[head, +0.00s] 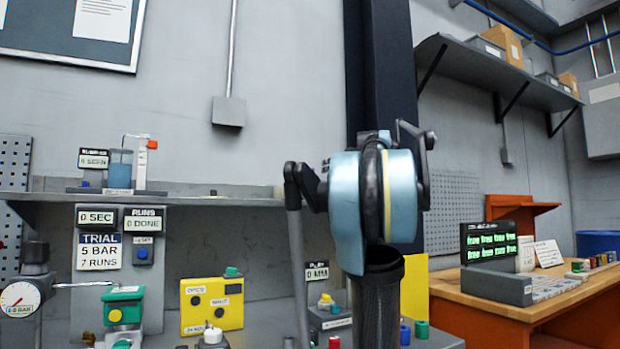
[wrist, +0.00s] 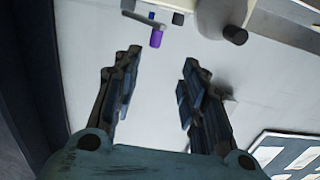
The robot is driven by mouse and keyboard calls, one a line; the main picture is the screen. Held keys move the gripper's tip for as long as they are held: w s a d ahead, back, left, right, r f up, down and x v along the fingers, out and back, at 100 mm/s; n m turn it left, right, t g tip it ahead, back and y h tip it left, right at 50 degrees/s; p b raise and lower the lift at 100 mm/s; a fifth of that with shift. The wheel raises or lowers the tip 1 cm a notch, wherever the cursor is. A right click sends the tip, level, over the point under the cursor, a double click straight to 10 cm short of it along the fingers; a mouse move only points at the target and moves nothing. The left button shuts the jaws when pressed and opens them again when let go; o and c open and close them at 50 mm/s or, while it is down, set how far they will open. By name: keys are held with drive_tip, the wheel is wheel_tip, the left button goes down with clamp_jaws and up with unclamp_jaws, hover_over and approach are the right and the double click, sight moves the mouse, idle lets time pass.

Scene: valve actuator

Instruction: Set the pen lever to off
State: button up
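My gripper (wrist: 162,56) shows in the wrist view with its two dark fingers apart and nothing between them. I cannot tell whether any of these is the pen lever. In the head view, a display reading 0 MM (head: 317,271) stands above a grey unit (head: 328,317) with yellow and red caps. My arm hides part of that area, and no pen lever can be made out there.
A yellow panel (head: 212,305) with dark buttons is left of my arm, and a pressure gauge (head: 20,300) is at far left. A shelf (head: 240,190) runs above them. A wooden bench (head: 500,306) with a green-text screen (head: 490,245) is at right.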

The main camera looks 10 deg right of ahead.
sight(312, 171)
drive_tip(key=x, duration=1.2)
drive_tip(key=d+r+x, duration=0.1)
drive_tip(key=x, duration=0.4)
drive_tip(key=shift+w+a, duration=0.2)
drive_tip(key=shift+w, duration=0.35)
clamp_jaws()
